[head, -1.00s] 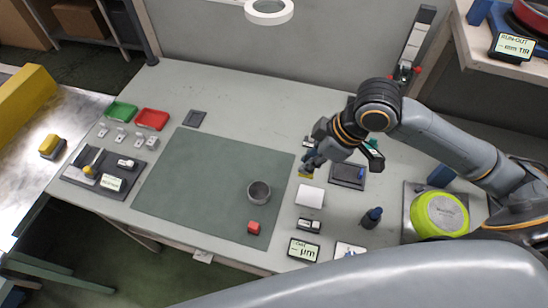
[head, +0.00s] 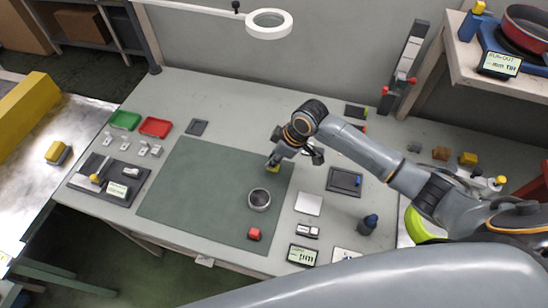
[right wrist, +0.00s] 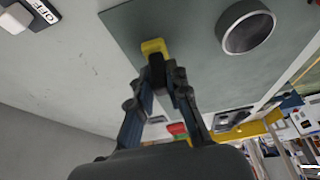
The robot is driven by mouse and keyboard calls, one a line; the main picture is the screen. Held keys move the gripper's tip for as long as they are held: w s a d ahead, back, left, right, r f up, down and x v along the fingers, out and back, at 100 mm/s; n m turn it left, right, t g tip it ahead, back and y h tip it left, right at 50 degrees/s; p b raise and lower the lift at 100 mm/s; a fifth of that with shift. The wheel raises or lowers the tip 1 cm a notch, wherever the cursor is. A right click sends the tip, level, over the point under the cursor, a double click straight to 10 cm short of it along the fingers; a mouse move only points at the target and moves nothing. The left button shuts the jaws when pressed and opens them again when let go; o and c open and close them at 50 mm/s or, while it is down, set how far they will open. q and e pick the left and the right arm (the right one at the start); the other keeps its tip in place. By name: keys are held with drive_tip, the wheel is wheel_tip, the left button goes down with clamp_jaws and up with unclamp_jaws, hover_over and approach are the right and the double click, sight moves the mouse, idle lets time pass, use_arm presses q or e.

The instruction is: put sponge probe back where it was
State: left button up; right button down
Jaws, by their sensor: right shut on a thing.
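My right gripper (head: 277,160) is shut on the sponge probe, a small yellow-ended piece (head: 271,169), over the upper right part of the green mat (head: 190,200). In the right wrist view the yellow end (right wrist: 153,47) sticks out past the closed fingers (right wrist: 160,75). I cannot tell whether the probe touches the mat. My left gripper is out of view.
A white square plate (head: 308,204) and a dark tray (head: 344,181) lie right of the mat. Green (head: 124,120) and red (head: 155,127) trays lie at the back left.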

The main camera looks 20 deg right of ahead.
drive_tip(key=shift+f, duration=0.55)
drive_tip(key=shift+f, duration=0.1)
drive_tip(key=c, duration=1.3)
unclamp_jaws()
drive_tip(key=b+v, duration=0.1)
drive_tip(key=v, duration=1.1)
